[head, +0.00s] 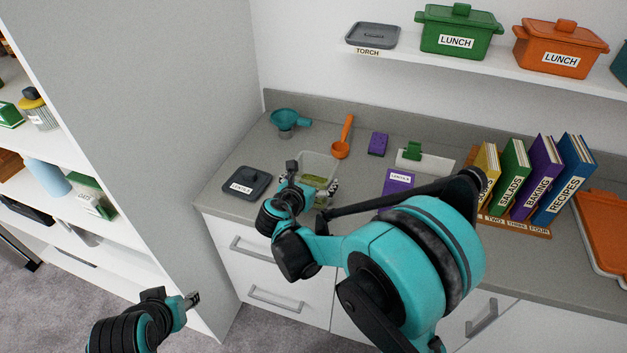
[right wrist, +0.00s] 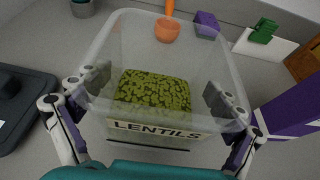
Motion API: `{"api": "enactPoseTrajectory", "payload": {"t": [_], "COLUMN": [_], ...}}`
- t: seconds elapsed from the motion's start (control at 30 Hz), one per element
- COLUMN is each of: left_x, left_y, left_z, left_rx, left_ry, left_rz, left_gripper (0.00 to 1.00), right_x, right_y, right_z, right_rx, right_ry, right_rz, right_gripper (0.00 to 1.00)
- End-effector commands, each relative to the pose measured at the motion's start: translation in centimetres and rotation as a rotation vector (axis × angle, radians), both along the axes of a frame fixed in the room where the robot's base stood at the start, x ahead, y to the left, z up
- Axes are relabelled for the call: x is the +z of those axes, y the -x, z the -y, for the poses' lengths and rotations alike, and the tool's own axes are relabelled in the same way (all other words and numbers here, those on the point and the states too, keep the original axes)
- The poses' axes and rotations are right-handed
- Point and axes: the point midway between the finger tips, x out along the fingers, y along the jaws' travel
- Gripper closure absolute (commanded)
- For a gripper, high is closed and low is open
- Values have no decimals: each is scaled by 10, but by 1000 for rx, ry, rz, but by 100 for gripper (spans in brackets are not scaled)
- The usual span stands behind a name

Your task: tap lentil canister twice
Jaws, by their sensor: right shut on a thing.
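The lentil canister (head: 320,163) is a clear, lidless box on the counter's left part, partly hidden by my right gripper. In the right wrist view the canister (right wrist: 150,122) shows green lentils inside and a LENTILS label on its near side. My right gripper (right wrist: 156,88) has a finger on each side wall and is shut on the canister. It also shows in the head view (head: 312,178). The canister looks upright; whether its base touches the counter I cannot tell. My left gripper (head: 191,300) is low at the left, away from the counter, its fingers too small to judge.
A dark grey lid (head: 246,183) lies left of the canister. A purple LENTILS packet (head: 398,182) is at the right, before several books (head: 540,175). A tall side panel (head: 165,120) bounds the left.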

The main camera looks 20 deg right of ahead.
Motion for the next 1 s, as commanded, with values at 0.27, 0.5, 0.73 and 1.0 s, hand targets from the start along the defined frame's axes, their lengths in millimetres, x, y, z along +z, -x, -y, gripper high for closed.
{"api": "enactPoseTrajectory", "payload": {"t": [0.27, 0.5, 0.73, 1.0], "left_x": [0, 0, 0, 0], "left_y": [0, 0, 0, 0], "left_z": [0, 0, 0, 0], "left_rx": [0, 0, 0, 0], "left_ry": [0, 0, 0, 0], "left_rz": [0, 0, 0, 0], "left_gripper": [60, 60, 60, 60], "right_x": [-21, -21, -21, -15], "right_y": [0, 0, 0, 11], "right_z": [0, 0, 0, -10], "right_rx": [0, 0, 0, 4], "right_ry": [0, 0, 0, 0], "right_rz": [0, 0, 0, 0], "right_gripper": [47, 0, 0, 0]}}
